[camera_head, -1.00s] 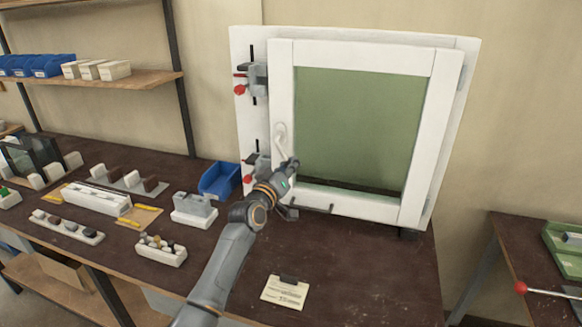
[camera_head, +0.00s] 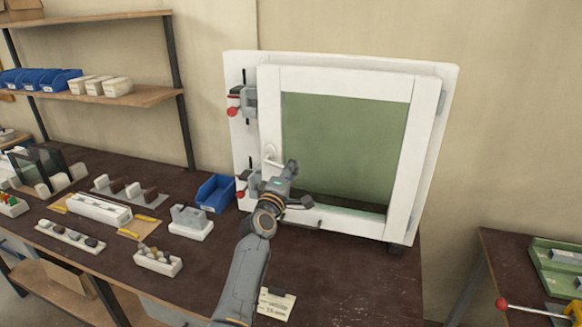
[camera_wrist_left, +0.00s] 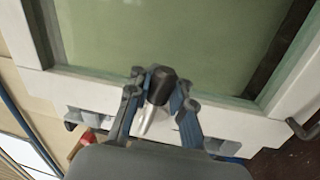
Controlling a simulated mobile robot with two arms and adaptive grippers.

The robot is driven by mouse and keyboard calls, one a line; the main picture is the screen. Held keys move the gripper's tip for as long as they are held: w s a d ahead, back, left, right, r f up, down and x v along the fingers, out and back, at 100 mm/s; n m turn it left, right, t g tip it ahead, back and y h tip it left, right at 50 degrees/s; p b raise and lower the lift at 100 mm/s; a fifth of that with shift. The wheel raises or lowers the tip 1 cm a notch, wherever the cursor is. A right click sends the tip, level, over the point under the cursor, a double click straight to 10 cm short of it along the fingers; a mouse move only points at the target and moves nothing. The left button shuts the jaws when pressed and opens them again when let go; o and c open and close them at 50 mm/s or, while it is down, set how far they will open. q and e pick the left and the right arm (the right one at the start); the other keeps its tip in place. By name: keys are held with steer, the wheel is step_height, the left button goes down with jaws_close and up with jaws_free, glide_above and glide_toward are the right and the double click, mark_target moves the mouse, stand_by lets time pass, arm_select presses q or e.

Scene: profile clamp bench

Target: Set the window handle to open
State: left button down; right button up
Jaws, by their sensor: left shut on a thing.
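The white window frame (camera_head: 340,80) with a green pane stands upright on the bench. Its window handle (camera_head: 270,153) sits on the left side of the sash; the round base shows, and my gripper mostly hides the lever, which slants down to the right. My left gripper (camera_head: 290,168) is at the lever, in front of the sash's lower left part. In the left wrist view, its two fingers (camera_wrist_left: 160,92) are shut around the handle's lever (camera_wrist_left: 148,118), which is pale with a dark end (camera_wrist_left: 161,84). My right gripper is not in view.
Two clamps with red knobs (camera_head: 233,111) sit at the frame's left edge. A blue bin (camera_head: 215,193) and a grey-and-white block (camera_head: 190,222) stand left of my arm. A paper card (camera_head: 276,304) lies in front. The bench's right front is clear.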

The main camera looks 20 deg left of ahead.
arm_select(q)
steer(key=shift+r+n+y+p, duration=0.4)
steer(key=shift+r+n+p, duration=0.15)
steer(key=shift+n, duration=0.55)
steer(key=shift+a, duration=0.1)
steer(key=c, duration=1.2)
jaws_free()
steer(key=shift+w+a, duration=0.1)
steer(key=shift+a, duration=0.05)
steer(key=shift+r, duration=0.1)
steer(key=shift+d+r, duration=0.2)
steer(key=shift+r, duration=0.1)
step_height(320, 180, up, 9)
steer(key=shift+a+r, duration=0.15)
